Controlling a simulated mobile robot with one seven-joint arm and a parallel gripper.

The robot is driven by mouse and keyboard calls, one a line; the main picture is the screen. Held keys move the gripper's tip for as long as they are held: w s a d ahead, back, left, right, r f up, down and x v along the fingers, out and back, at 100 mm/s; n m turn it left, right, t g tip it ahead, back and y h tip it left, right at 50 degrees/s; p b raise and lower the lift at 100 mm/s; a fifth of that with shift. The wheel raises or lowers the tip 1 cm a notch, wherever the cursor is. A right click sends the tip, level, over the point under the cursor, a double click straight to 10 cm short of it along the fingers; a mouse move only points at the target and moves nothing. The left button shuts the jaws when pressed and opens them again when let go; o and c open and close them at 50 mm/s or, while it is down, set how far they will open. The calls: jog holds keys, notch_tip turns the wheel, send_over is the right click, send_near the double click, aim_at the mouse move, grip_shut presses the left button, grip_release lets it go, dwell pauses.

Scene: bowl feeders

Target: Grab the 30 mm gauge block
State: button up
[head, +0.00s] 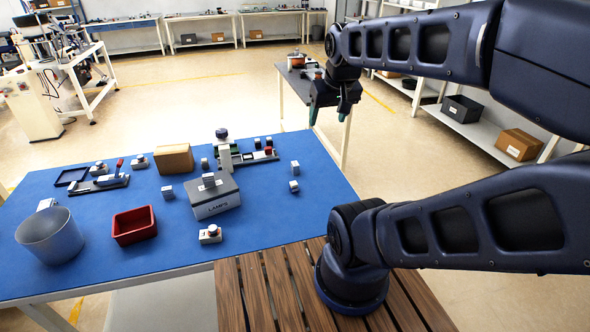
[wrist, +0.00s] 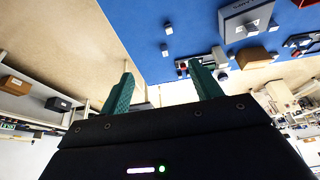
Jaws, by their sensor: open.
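Several small grey cube-like blocks stand on the blue table top, and I cannot tell which is the 30 mm gauge block. One block (head: 294,186) is near the right edge, with another (head: 295,167) just behind it. A third block (head: 167,192) stands left of the grey box. Two small blocks (wrist: 168,28) (wrist: 164,48) also show in the wrist view. My gripper (head: 329,112) is raised in the air beyond the table's right edge, apart from every block. In the wrist view its green fingers (wrist: 165,90) are spread with nothing between them.
The blue table (head: 270,215) also holds a grey box labelled LAMPS (head: 215,203), a red bin (head: 134,225), a grey bucket (head: 49,238), a cardboard box (head: 174,158) and a fixture with a post (head: 223,150). A dark side table (head: 300,85) stands behind my gripper.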

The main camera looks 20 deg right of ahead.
jog(key=n+g+h, duration=0.4)
jog(key=n+g, duration=0.1)
jog(key=n, duration=1.3)
send_over(294, 163)
jog(key=a, duration=0.3)
notch_tip(294, 163, down, 31)
jog(key=x, duration=1)
jog(key=shift+f, duration=0.15)
jog(key=c, duration=1.2)
jog(key=shift+o, duration=0.2)
